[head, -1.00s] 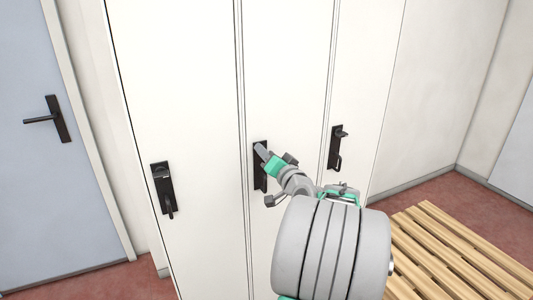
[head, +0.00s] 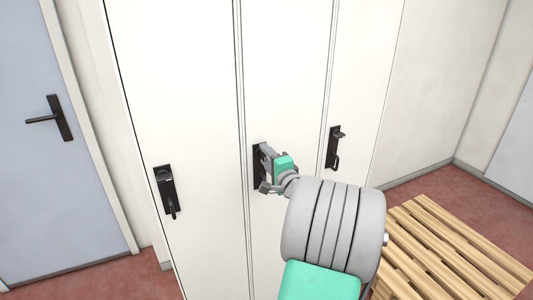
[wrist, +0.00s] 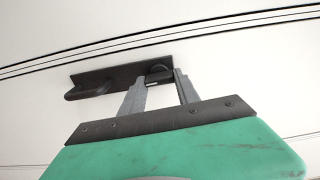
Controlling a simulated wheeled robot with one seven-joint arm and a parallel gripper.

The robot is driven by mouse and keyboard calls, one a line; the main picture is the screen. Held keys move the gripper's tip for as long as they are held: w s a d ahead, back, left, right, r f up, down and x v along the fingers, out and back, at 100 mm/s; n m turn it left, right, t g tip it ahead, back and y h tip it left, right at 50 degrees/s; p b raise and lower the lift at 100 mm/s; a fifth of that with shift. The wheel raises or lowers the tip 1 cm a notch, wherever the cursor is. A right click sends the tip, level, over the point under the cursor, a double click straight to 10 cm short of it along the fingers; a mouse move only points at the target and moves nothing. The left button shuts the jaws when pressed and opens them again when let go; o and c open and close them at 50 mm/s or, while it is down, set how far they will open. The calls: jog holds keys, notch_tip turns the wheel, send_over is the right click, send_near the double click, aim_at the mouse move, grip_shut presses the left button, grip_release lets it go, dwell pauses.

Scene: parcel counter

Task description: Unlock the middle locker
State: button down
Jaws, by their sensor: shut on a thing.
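The middle locker (head: 285,70) is a tall white door with a narrow black lock plate (head: 257,155) near its left edge. In the wrist view the plate (wrist: 115,75) lies nearly sideways, with a dark handle (wrist: 88,92) at its left end and a small black lock knob (wrist: 158,71) at its right end. My gripper (head: 266,163) is at this plate. In the wrist view its two grey fingers (wrist: 161,80) stand either side of the knob and are shut on it. The fingers partly cover the plate in the head view, and the knob is hidden there.
The left locker (head: 180,90) has its own black lock and handle (head: 166,190), and the right locker (head: 365,60) has another (head: 334,147). A slatted wooden bench (head: 440,250) stands at lower right. A blue-grey room door (head: 65,200) is at far left.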

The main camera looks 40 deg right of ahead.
jog(key=shift+m, duration=0.3)
dwell(0.4)
jog(key=c, duration=0.9)
grip_release()
jog(key=b+v, duration=0.1)
jog(key=v, duration=0.6)
jog(key=shift+s+a, duration=0.15)
jog(key=shift+s, duration=0.2)
